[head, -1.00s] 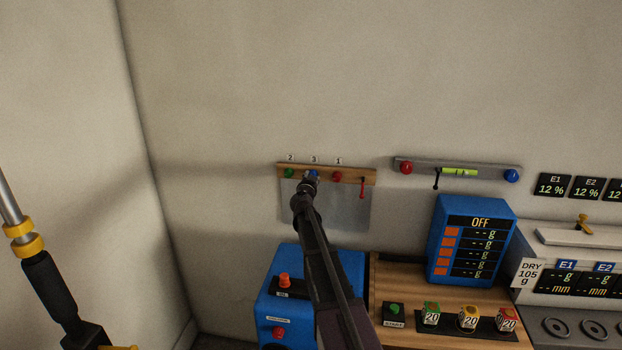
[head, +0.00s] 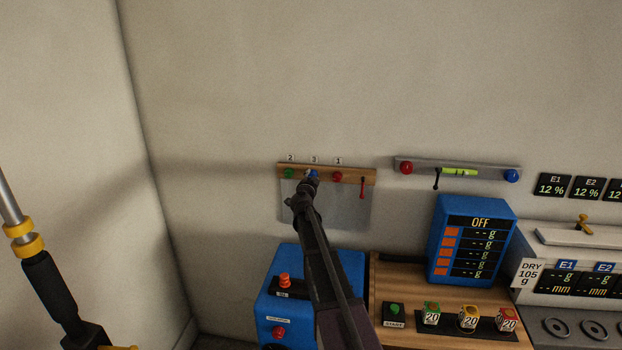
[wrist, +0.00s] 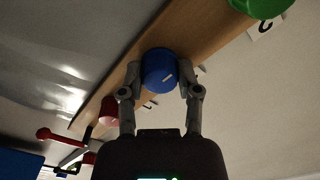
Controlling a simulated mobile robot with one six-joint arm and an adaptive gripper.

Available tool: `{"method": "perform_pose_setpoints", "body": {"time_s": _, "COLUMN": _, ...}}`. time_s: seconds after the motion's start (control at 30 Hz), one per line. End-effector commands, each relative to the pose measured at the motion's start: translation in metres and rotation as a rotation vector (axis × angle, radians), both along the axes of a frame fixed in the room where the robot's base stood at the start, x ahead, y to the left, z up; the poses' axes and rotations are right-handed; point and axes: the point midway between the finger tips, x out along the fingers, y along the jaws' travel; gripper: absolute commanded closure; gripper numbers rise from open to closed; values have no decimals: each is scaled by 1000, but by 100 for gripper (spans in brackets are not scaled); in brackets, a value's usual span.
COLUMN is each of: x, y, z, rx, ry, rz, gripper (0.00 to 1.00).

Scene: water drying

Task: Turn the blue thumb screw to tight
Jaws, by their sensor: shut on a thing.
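The blue thumb screw (wrist: 158,70) is a round knob on the wooden rail (head: 350,176) on the back wall, under the label 3 (head: 314,159). In the wrist view it sits between my two fingers, with a small pale mark on its face. My gripper (wrist: 160,88) is shut on it, one finger at each side. In the head view my gripper (head: 307,184) covers much of the blue screw. A green screw (head: 289,173) is to its left under label 2, and a red screw (head: 337,177) to its right under label 1.
A red lever (head: 362,187) hangs at the rail's right end. A clear sheet (head: 345,205) hangs below the rail. A grey bar (head: 480,167) with red and blue knobs and a level is on the wall to the right. A blue display box (head: 473,240) stands on the wooden counter.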

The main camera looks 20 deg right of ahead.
Motion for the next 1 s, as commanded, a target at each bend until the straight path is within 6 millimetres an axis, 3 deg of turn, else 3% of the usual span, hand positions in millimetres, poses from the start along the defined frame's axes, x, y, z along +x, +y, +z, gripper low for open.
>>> {"method": "perform_pose_setpoints", "body": {"time_s": 0.03, "x": 2, "y": 2, "z": 0, "rx": -2, "ry": 1, "rz": 5, "gripper": 100}}
{"method": "perform_pose_setpoints", "body": {"time_s": 0.07, "x": 2, "y": 2, "z": 0, "rx": -2, "ry": 1, "rz": 5, "gripper": 50}}
{"method": "perform_pose_setpoints", "body": {"time_s": 0.17, "x": 2, "y": 1, "z": 0, "rx": -2, "ry": 1, "rz": 4, "gripper": 21}}
{"method": "perform_pose_setpoints", "body": {"time_s": 0.67, "x": -2, "y": 2, "z": 0, "rx": -2, "ry": 1, "rz": 1, "gripper": 21}}
{"method": "perform_pose_setpoints", "body": {"time_s": 1.0, "x": -31, "y": 21, "z": 0, "rx": -1, "ry": 1, "rz": 1, "gripper": 21}}
